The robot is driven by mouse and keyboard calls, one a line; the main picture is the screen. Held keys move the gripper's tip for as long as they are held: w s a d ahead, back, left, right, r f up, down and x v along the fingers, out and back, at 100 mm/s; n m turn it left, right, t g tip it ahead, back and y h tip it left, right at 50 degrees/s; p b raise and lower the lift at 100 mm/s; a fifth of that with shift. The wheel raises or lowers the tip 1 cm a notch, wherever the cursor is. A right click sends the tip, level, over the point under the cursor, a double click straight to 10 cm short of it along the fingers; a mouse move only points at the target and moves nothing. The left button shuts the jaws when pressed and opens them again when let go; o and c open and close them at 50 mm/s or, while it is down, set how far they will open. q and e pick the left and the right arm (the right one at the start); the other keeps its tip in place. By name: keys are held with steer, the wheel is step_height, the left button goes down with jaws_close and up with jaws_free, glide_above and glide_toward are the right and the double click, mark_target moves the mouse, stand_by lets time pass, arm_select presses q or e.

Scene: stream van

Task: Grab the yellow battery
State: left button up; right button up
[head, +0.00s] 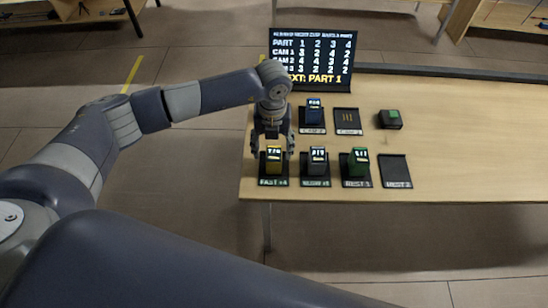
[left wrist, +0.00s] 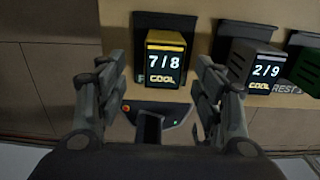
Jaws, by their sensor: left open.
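The yellow battery (head: 273,161) stands upright on the leftmost front pad of the table. In the left wrist view the yellow battery (left wrist: 166,62) shows a dark screen reading 7/8 and COOL. My left gripper (head: 272,146) is open just above and around it in the head view, with its fingers pointing down. In the left wrist view the fingers of my left gripper (left wrist: 157,78) are spread to either side of the battery's line, and nothing is held between them. Whether a finger touches the battery cannot be told. My right gripper is not in view.
A grey battery (head: 318,161) and a green battery (head: 358,162) stand to the right, beside an empty pad (head: 395,171). Behind are a blue battery (head: 314,111), an empty-looking pad (head: 347,122) and a dark box (head: 390,119). A display board (head: 310,60) stands at the back. The table's right side (head: 480,140) is clear.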

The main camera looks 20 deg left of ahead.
mark_target(274, 153)
arm_select(q)
steer(key=shift+d+f+p, duration=0.1)
steer(key=shift+f+p, duration=0.45)
steer(key=shift+f, duration=0.1)
step_height(274, 153, down, 4)
steer(key=shift+w+d+r+p, duration=0.15)
steer(key=shift+r+p, duration=0.1)
steer(key=shift+p, duration=0.35)
steer(key=shift+f, duration=0.35)
steer(key=c, duration=1.4)
